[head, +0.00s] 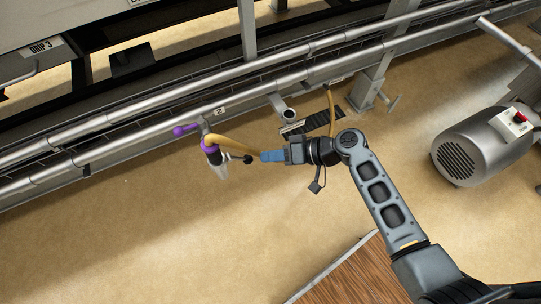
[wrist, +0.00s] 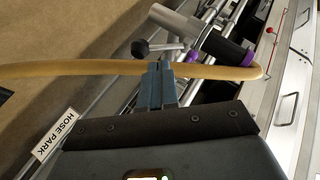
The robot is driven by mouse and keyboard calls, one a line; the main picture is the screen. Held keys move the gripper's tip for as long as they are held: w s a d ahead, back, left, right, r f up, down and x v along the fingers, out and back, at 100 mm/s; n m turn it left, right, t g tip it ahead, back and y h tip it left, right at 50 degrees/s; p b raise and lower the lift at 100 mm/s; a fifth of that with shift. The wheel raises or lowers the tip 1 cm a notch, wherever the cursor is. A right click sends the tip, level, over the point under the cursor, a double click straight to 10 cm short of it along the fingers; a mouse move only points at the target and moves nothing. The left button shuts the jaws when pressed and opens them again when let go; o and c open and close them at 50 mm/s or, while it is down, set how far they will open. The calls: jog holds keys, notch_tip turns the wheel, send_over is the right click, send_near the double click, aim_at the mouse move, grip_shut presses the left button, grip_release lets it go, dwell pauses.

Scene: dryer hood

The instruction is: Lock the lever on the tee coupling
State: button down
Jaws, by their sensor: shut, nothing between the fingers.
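The coupling (head: 215,164) hangs at the pipe rail, a pale metal body with a purple ring (head: 210,148). In the wrist view it shows as a silver cylinder (wrist: 176,21) with a dark sleeve (wrist: 222,47) and purple ring (wrist: 248,57). A lever with a black ball knob (wrist: 140,48) sticks out from it; the knob (head: 247,159) points toward my gripper in the head view. A purple handle (head: 185,130) sits above left. My gripper (head: 263,156) is shut and empty, its blue fingertips (wrist: 162,68) close to the lever; contact cannot be told.
Metal rails (head: 150,130) run behind. A grey motor (head: 475,145) stands right. A HOSE PARK sign (wrist: 55,135) is at lower left.

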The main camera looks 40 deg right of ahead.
jog(key=v, duration=0.8)
jog(key=shift+s+d+f, duration=0.25)
jog(key=shift+d, duration=0.2)
jog(key=s+r+h+p, duration=0.4)
jog(key=s+h+p, duration=0.3)
jog(key=s, duration=0.8)
jog(key=s+a+r+t+p, duration=0.1)
jog(key=s+r+t, duration=0.1)
jog(key=r, duration=0.7)
jog(key=s+a+r+n+t+h+p, duration=0.1)
jog(key=s+a+r+t, duration=0.1)
jog(key=r, duration=0.7)
jog(key=s+a+r+n+t+h, duration=0.1)
jog(key=s+r, duration=0.3)
jog(key=r, duration=0.6)
jog(key=shift+a+t+p, duration=0.4)
jog(key=shift+a+t, duration=0.3)
jog(key=shift+a, duration=0.05)
jog(key=shift+f, duration=0.1)
